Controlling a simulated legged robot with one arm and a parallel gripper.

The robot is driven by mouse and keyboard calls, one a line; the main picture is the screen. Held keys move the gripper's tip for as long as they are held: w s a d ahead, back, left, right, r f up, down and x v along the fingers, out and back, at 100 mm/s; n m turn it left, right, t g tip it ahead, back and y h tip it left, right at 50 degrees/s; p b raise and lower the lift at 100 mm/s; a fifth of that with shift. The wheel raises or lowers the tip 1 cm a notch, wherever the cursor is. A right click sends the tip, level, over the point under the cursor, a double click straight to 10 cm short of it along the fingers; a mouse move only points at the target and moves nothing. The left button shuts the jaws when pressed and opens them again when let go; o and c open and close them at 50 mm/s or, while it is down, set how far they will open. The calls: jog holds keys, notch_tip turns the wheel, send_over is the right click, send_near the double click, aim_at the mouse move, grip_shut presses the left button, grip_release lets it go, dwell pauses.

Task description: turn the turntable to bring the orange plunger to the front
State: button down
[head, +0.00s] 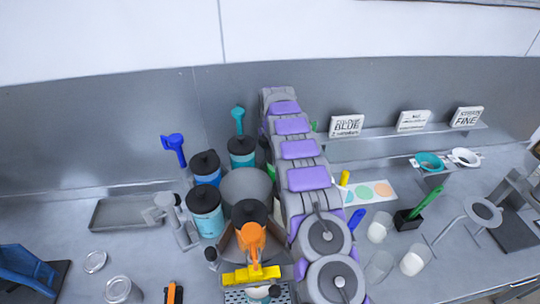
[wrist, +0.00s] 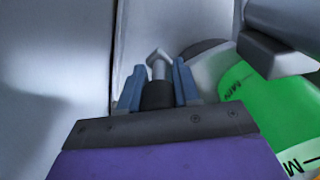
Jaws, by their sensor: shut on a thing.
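The grey turntable (head: 248,187) stands at the middle of the bench with black-lidded drums around it. The orange plunger (head: 250,238) is on its near side, just behind a yellow bracket (head: 250,275). A blue plunger (head: 173,145) is at the back left, and a teal plunger (head: 238,115) at the back. My gripper (wrist: 157,88) shows in the wrist view, its blue-grey fingers shut on a dark post with a pale grey tip (wrist: 158,62). I cannot tell which part this post belongs to. A green drum (wrist: 255,105) is right of it. My arm hides the gripper in the head view.
A grey tray (head: 128,212) lies at left. Small cups (head: 380,228) and a green-handled tool (head: 425,203) stand at right. A shelf (head: 410,137) with labelled blocks runs along the back wall. A dark blue object (head: 25,270) is at front left.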

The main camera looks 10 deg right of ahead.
jog(key=c, duration=1.3)
grip_release()
jog(key=shift+w+d+r, duration=0.1)
jog(key=shift+d+r, duration=0.05)
jog(key=o, duration=0.5)
jog(key=shift+d, duration=0.2)
jog(key=shift+a, duration=0.1)
jog(key=shift+a, duration=0.1)
notch_tip(320, 180, up, 17)
jog(key=p, duration=0.8)
jog(key=shift+d, duration=0.2)
